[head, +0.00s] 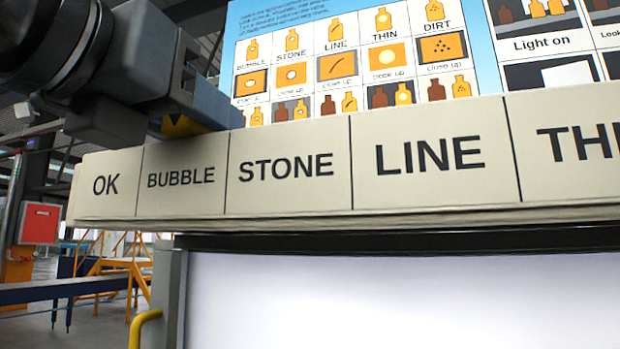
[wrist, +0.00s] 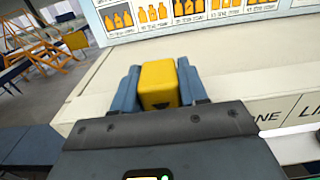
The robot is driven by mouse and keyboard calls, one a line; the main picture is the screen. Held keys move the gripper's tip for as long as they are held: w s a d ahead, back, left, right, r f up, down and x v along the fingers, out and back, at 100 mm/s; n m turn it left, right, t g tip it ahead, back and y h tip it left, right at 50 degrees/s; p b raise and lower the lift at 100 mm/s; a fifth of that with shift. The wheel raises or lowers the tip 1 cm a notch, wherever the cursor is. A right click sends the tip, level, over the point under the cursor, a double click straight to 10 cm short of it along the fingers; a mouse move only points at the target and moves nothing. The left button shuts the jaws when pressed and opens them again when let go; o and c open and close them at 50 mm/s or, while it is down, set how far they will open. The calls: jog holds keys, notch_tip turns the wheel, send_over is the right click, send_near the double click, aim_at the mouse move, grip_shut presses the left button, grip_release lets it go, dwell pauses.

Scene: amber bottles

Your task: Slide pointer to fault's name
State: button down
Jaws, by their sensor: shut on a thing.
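The yellow pointer (wrist: 158,82) sits between the two blue fingers of my gripper (wrist: 160,90) in the wrist view, with a dark mark on its near face. The fingers are shut on it. In the head view only a sliver of the pointer (head: 184,127) shows under my gripper (head: 205,112), above the BUBBLE label (head: 181,176). The cream label rail (head: 300,211) also bears OK (head: 105,186), STONE (head: 286,166), LINE (head: 430,155) and a cut-off label beginning TH (head: 580,144). My gripper hides part of the rail's top edge.
A fault chart (head: 350,50) with bottle pictures stands behind the rail. A bright white panel (head: 400,300) lies below it. A red box (head: 39,223) and yellow stairs (head: 110,265) are far off at left. The rail top right of the pointer looks clear in the wrist view.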

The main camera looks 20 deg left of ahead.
jog(key=shift+d, duration=0.2)
jog(key=c, duration=0.7)
grip_release()
jog(key=shift+s, duration=0.15)
jog(key=shift+s+a+b, duration=0.15)
jog(key=shift+s+b, duration=0.35)
jog(key=shift+s, duration=1.4)
jog(key=shift+s+a+b, duration=0.15)
jog(key=shift+s+b, duration=0.35)
jog(key=shift+s, duration=1.35)
